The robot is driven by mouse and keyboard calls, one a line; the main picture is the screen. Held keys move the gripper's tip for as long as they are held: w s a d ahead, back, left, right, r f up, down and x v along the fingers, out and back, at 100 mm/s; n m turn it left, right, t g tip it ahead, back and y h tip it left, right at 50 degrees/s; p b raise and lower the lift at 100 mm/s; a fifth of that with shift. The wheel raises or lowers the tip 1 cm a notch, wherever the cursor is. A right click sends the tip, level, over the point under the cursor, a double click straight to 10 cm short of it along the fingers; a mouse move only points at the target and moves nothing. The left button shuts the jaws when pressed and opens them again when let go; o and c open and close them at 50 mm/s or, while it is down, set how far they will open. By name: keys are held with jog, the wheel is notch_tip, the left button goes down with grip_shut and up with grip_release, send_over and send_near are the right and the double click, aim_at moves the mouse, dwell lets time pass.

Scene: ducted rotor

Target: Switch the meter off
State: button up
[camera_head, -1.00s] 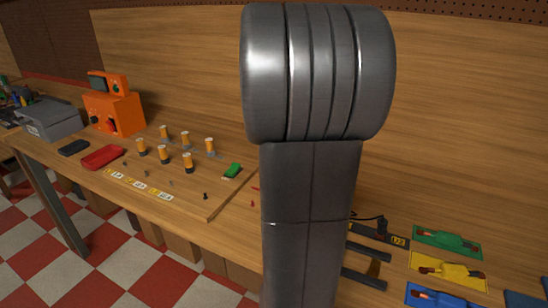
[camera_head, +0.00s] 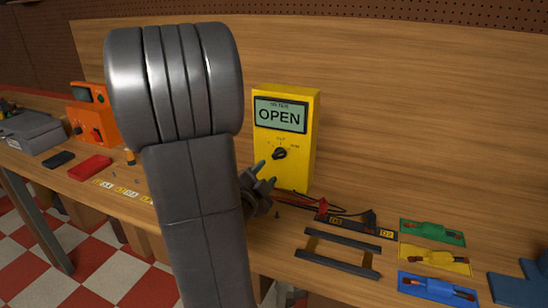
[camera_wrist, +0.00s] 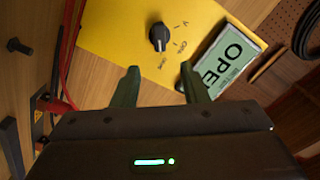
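The yellow meter (camera_head: 301,150) stands upright against the wooden back panel, and its display (camera_head: 279,115) reads OPEN. Its black dial knob (camera_head: 279,154) sits below the display among small markings. In the wrist view the meter face (camera_wrist: 112,28) fills the upper middle, with the knob (camera_wrist: 159,37) just beyond my fingertips. My gripper (camera_head: 265,174) is in front of the meter's lower left part. In the wrist view my gripper (camera_wrist: 160,78) has its two fingers apart with nothing between them. The knob is not between the fingers.
Red and black leads (camera_head: 325,208) lie at the meter's foot. A black two-bar rack (camera_head: 340,250) and green (camera_head: 432,232), yellow (camera_head: 434,260) and blue (camera_head: 437,290) plates lie to the right. An orange device (camera_head: 93,115) stands at the left.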

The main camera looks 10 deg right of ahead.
aim_at(280, 156)
jog(key=p+x, duration=0.1)
jog(key=x, duration=0.9)
jog(key=shift+c, duration=0.2)
grip_shut()
